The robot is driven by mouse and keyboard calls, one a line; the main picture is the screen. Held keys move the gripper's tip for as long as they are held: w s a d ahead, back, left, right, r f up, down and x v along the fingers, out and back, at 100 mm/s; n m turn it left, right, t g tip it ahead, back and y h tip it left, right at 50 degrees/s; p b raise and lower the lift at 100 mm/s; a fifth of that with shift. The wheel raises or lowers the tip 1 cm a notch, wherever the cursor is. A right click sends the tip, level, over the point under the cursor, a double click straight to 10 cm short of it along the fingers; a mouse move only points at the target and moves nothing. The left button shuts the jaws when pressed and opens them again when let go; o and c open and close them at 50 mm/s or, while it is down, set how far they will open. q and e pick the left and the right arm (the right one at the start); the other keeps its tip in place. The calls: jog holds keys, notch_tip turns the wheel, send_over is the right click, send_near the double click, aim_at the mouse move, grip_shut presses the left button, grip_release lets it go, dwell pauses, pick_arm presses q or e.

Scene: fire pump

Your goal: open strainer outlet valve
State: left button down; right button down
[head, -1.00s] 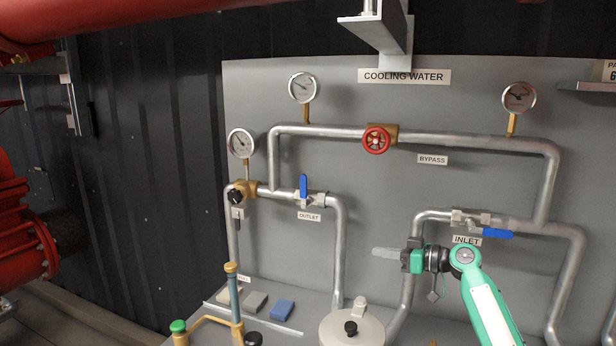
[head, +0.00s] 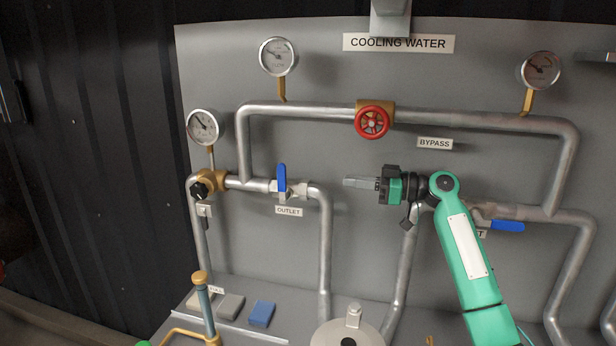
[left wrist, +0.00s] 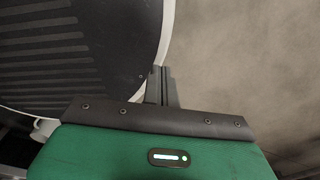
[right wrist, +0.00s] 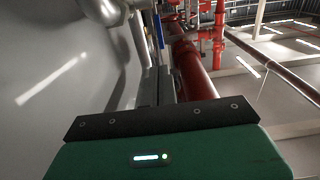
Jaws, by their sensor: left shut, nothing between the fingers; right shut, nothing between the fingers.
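The outlet valve's blue lever (head: 282,178) stands upright, across its horizontal pipe, above the OUTLET label (head: 289,211) in the head view. My right gripper (head: 348,182) is shut and empty, pointing left at about the lever's height, with a clear gap to its right. In the right wrist view its fingers (right wrist: 155,87) are together, and a blue strip, probably the lever, shows beyond them. My left gripper (left wrist: 161,86) shows only in the left wrist view, shut and empty.
A red bypass handwheel (head: 372,122) sits on the upper pipe. Gauges and a brass valve with a black knob (head: 200,190) are at the left. Below are a blue block (head: 262,313), a grey block (head: 230,306) and a strainer lid (head: 347,335). Space between gripper and lever is clear.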

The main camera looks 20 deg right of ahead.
jog(key=p, duration=0.7)
send_near(282, 184)
jog(key=w+a+r, duration=0.3)
jog(key=a, duration=0.1)
jog(key=shift+w+a+f, duration=0.35)
jog(key=shift+w+f, duration=0.05)
jog(key=shift+f, duration=0.05)
jog(key=shift+r, duration=0.1)
